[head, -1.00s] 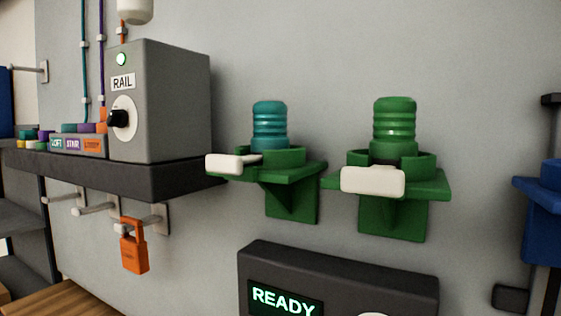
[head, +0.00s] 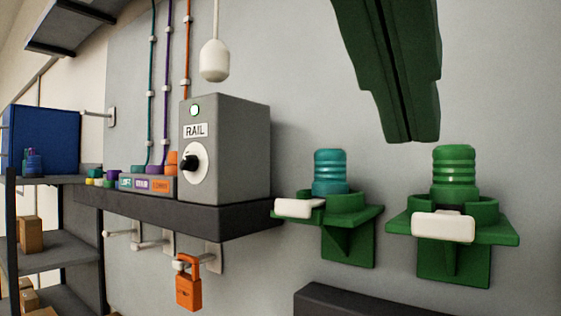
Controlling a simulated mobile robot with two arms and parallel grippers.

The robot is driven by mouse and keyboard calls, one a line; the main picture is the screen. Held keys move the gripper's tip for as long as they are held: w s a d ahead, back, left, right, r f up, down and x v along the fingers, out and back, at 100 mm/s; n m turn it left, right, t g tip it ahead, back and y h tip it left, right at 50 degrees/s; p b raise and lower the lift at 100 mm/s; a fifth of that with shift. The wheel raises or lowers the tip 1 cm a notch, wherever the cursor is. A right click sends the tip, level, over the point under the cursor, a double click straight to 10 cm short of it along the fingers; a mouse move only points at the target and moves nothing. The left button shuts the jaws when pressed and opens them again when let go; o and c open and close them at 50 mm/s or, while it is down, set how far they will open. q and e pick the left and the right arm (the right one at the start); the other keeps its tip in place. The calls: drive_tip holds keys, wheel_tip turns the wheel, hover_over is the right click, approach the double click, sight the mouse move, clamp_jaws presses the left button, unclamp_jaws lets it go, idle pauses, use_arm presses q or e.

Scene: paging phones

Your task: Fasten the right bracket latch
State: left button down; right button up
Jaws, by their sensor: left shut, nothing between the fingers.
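The right green wall bracket (head: 467,265) holds a ribbed green canister (head: 454,172) upright in its collar. Its white latch (head: 443,226) lies across the bracket's front; I cannot tell whether it is engaged. The left green bracket (head: 350,243) holds a teal canister (head: 331,172), and its white latch (head: 299,208) sticks out toward the left. My left gripper (head: 412,138) is dark green and points down from the top. Its fingers are shut together with nothing between them. In the picture its tips are just above and left of the green canister. My right gripper is not in view.
A grey RAIL box (head: 232,150) with a knob stands on a dark shelf (head: 240,220) to the left. An orange padlock (head: 188,285) hangs below. A white pendant (head: 214,60) hangs above. A dark panel top (head: 370,303) shows below the brackets.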

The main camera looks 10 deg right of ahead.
sight(438, 227)
use_arm(q)
drive_tip(key=p+x, duration=0.1)
drive_tip(key=x, duration=0.3)
drive_tip(key=d+r+p+x, duration=0.1)
drive_tip(key=p+x, duration=0.1)
drive_tip(key=x, duration=0.2)
drive_tip(key=w+r+p+x, duration=0.1)
drive_tip(key=x, duration=0.3)
drive_tip(key=shift+w+d+f+p, duration=0.1)
drive_tip(key=shift+w+d+p, duration=0.05)
drive_tip(key=shift+d+p, duration=0.3)
drive_tip(key=shift+w, duration=0.1)
drive_tip(key=shift+w+d+b, duration=0.3)
drive_tip(key=shift+w+d, duration=0.3)
drive_tip(key=shift+d, duration=0.2)
drive_tip(key=shift+a, duration=0.1)
